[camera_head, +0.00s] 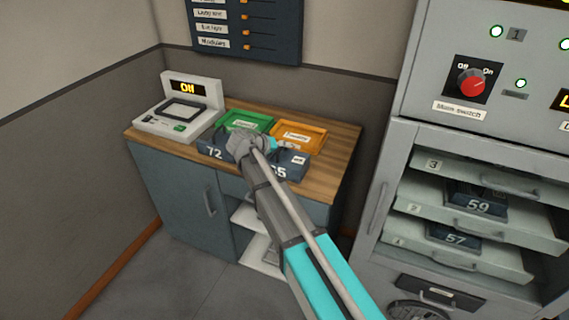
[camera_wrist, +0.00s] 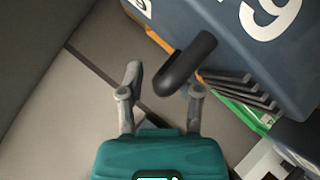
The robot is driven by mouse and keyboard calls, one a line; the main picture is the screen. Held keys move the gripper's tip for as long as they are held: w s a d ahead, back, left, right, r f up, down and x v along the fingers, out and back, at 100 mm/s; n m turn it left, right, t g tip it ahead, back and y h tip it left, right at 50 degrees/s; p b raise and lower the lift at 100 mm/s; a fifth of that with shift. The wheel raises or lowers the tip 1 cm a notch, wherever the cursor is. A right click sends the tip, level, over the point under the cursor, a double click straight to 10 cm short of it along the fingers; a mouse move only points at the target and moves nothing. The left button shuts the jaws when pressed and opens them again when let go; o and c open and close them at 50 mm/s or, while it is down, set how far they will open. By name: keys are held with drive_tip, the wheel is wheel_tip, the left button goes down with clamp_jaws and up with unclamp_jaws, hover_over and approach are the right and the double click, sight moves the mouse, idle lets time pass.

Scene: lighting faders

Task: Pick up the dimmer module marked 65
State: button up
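In the head view, a dark module (camera_head: 289,168) on the wooden counter ends in a 5; my arm hides part of its number, which could be 65. Left of it sits a dark module marked 72 (camera_head: 213,149). A blue-grey module (camera_wrist: 245,50) with a large, turned digit, a 9 or upside-down 6, fills the upper right.
A green tray (camera_head: 262,118) and an orange tray (camera_head: 322,131) lie behind the modules. A white device with a lit display (camera_head: 187,89) stands at the counter's left. On the right, a rack holds modules marked 59 (camera_head: 478,207) and 57 (camera_head: 455,239) on pulled-out shelves.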

clamp_jaws()
drive_tip(key=shift+r, duration=0.2)
idle(0.4)
wheel_tip(320, 180, up, 3)
drive_tip(key=p, duration=0.3)
drive_tip(key=shift+f, duration=0.2)
drive_tip(key=s+d+r+p+v, duration=0.1)
drive_tip(key=d+p+v, duration=0.1)
drive_tip(key=p+v, duration=0.8)
drive_tip(key=v, duration=0.7)
drive_tip(key=shift+s+d, duration=0.2)
drive_tip(key=shift+d, duration=0.1)
drive_tip(key=shift+r, duration=0.1)
